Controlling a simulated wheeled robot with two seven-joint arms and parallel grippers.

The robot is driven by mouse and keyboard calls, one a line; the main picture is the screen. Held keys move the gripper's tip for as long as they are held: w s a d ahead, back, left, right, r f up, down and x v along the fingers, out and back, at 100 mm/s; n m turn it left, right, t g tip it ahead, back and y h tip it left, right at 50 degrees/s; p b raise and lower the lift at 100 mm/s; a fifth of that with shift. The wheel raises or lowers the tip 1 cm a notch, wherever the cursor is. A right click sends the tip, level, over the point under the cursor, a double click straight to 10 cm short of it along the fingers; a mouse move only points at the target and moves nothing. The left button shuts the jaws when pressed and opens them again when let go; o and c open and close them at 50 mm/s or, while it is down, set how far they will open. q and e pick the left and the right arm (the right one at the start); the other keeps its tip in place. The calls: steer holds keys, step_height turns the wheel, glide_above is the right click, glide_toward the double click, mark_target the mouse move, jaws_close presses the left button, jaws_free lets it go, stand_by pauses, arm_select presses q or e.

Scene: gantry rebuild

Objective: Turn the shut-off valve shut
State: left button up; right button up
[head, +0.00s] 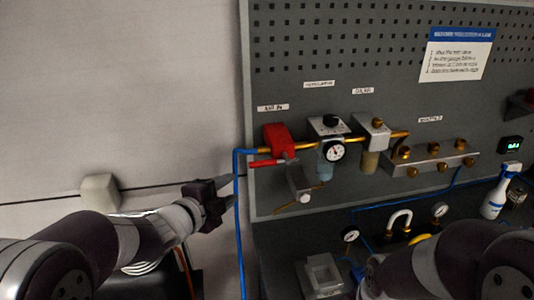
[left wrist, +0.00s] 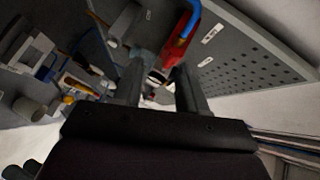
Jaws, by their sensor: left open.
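The shut-off valve is a red block (head: 277,139) at the left end of the brass pipe on the grey pegboard. Its red lever (head: 264,163) points left, roughly along the pipe. In the left wrist view the red valve (left wrist: 184,22) shows at the top, beyond the fingertips. My left gripper (head: 228,194) is open and empty, below and left of the lever, close to the hanging blue hose. Its two fingers also show in the left wrist view (left wrist: 160,82). My right arm shows at the lower right, but its gripper is not visible.
The blue hose (head: 239,220) hangs down the board's left edge. The bench holds gauges and a spray bottle (head: 495,197).

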mark_target(258, 165)
arm_select(q)
steer(key=w+d+p, duration=0.1)
steer(key=w+d, duration=0.1)
steer(key=w, duration=0.1)
steer(key=w+d+m+h+p, duration=0.1)
steer(key=w+d+p, duration=0.1)
steer(key=w+d+m+p, duration=0.1)
steer(key=w+d, duration=0.2)
steer(key=shift+w+r+h+p, duration=0.3)
steer(key=shift+w+r+p, duration=0.05)
steer(key=shift+w+d+f, duration=0.2)
steer(key=shift+w+d, duration=0.1)
steer(key=shift+w, duration=0.05)
jaws_close()
arm_select(e)
steer(key=r, duration=0.3)
steer(key=a+r, duration=0.1)
steer(key=r, duration=0.1)
steer(key=shift+s, duration=0.3)
